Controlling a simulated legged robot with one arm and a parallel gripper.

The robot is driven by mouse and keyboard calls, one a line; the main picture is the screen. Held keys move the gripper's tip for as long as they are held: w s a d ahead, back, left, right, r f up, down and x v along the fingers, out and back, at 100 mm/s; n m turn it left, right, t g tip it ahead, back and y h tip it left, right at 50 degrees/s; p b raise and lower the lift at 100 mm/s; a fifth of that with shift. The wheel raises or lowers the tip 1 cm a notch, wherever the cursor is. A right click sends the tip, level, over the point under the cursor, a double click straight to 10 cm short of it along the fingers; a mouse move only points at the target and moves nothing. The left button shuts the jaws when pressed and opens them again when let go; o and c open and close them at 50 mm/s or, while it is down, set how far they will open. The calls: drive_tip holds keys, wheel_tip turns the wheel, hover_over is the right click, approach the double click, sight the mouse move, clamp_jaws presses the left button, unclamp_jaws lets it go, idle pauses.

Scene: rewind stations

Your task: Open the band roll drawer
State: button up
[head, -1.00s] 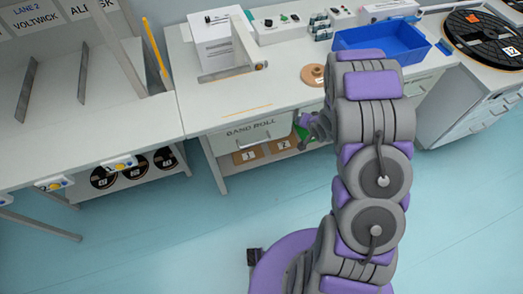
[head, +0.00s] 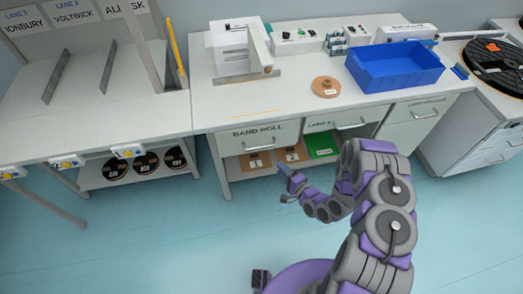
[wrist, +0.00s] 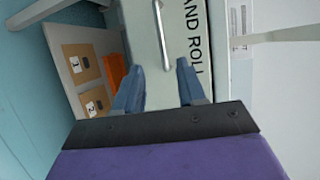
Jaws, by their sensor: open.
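The band roll drawer (head: 243,140) is a white drawer front under the bench top, lettered "BAND ROLL", with a silver bar handle (head: 260,146). It looks shut. In the wrist view the drawer front (wrist: 166,80) appears turned on its side, and the handle (wrist: 161,34) lies ahead of my fingertips, near the line between them. My gripper (head: 287,181) is in front of and below the drawer, apart from it. In the wrist view my gripper (wrist: 160,75) has its two blue fingers spread, with nothing between them.
Below the drawer, an open shelf holds brown numbered boxes (head: 256,160) and a green item (head: 321,145). More drawers sit to the right (head: 345,120). A blue bin (head: 395,66) and a tan roll (head: 325,87) stand on the bench. The floor in front is clear.

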sight(260, 148)
drive_tip(key=b+x, duration=0.3)
drive_tip(key=x, duration=1.4)
drive_tip(key=shift+d, duration=0.1)
clamp_jaws()
